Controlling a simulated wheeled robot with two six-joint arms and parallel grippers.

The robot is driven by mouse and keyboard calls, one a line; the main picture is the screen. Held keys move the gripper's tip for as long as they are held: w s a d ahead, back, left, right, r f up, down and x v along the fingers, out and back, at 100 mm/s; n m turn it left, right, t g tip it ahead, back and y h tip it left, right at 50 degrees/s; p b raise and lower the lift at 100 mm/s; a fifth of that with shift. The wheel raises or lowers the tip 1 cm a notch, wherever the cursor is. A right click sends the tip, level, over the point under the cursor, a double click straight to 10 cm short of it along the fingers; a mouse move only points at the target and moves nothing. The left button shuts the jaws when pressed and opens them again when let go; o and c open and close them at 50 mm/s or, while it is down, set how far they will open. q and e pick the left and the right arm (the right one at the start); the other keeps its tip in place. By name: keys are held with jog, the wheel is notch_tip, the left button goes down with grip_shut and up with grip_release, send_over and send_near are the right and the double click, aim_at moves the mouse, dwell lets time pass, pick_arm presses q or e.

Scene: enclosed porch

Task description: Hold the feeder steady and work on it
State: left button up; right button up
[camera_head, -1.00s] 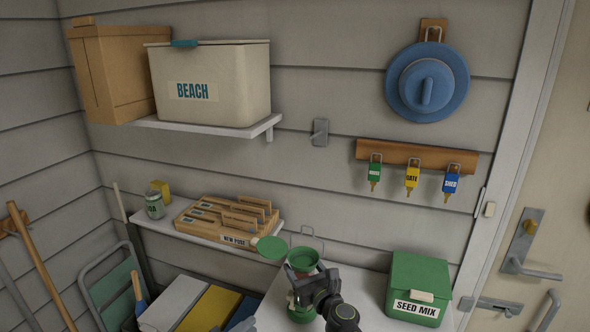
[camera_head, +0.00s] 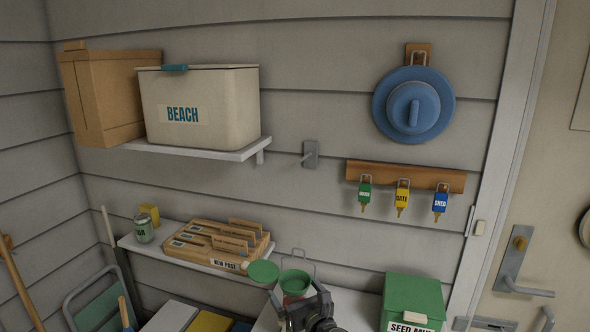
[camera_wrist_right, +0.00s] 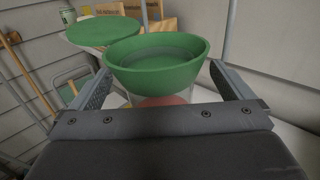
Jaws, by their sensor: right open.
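The feeder (camera_head: 295,284) has a green funnel-like top, with a round green lid (camera_head: 263,271) swung out to its left and a wire hanger behind. In the right wrist view, the feeder's green rim (camera_wrist_right: 150,75) fills the middle, the lid (camera_wrist_right: 103,32) is behind it at left, and something reddish shows through the clear body below. My right gripper (camera_head: 308,297) is in front of the feeder. Its fingers (camera_wrist_right: 162,88) are open, one on each side of the feeder; I cannot tell whether they touch it. My left gripper is not in view.
A green SEED MIX box (camera_head: 413,297) stands right of the feeder on the white surface. Left is a low shelf with a wooden NEW POST sorter (camera_head: 225,263) and a can (camera_head: 143,229). Above are a BEACH bin (camera_head: 200,110) and hooks with key tags (camera_head: 402,197).

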aim_at(301, 297)
jog(key=shift+s+d+r+p, duration=0.25)
jog(key=shift+s+p, duration=0.25)
jog(key=shift+p, duration=0.1)
jog(key=shift+s+d+r+p, duration=0.2)
jog(key=shift+s+d+p, duration=0.05)
jog(key=shift+s+p, duration=0.3)
jog(key=shift+p+v, duration=0.65)
jog(key=shift+v, duration=0.2)
